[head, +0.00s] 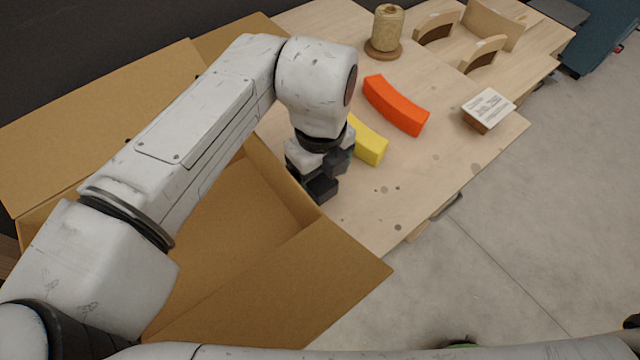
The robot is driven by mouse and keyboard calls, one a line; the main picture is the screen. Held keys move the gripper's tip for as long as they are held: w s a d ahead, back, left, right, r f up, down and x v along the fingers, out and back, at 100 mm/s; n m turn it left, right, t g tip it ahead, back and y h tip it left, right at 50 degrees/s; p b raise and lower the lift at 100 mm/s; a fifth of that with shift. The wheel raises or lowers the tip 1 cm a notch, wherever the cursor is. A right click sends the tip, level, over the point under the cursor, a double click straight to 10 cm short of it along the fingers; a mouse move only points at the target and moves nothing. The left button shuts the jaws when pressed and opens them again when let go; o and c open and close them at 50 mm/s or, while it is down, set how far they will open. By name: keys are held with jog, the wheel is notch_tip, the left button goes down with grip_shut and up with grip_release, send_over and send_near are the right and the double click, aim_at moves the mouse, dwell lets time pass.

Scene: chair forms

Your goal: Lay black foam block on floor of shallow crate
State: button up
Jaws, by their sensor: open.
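The shallow crate appears to be the open cardboard box (235,222) at the left, its flaps folded out and its visible floor bare. My gripper (322,182) points down at the box's right edge, over or beside the near-left side of the wooden table, and is open. Dark shapes show at its fingers. I cannot tell whether any of them is the black foam block, which I cannot make out separately. My arm hides part of the box, and my wrist covers the spot behind the gripper.
A yellow curved block (369,146) lies just right of my gripper. An orange curved block (396,105) lies farther back. A twine spool (386,32), a labelled small box (488,110) and curved wooden pieces (484,53) stand on the table (420,170). Its front part is clear.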

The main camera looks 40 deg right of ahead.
jog(key=shift+c, duration=0.5)
jog(key=c, duration=1.1)
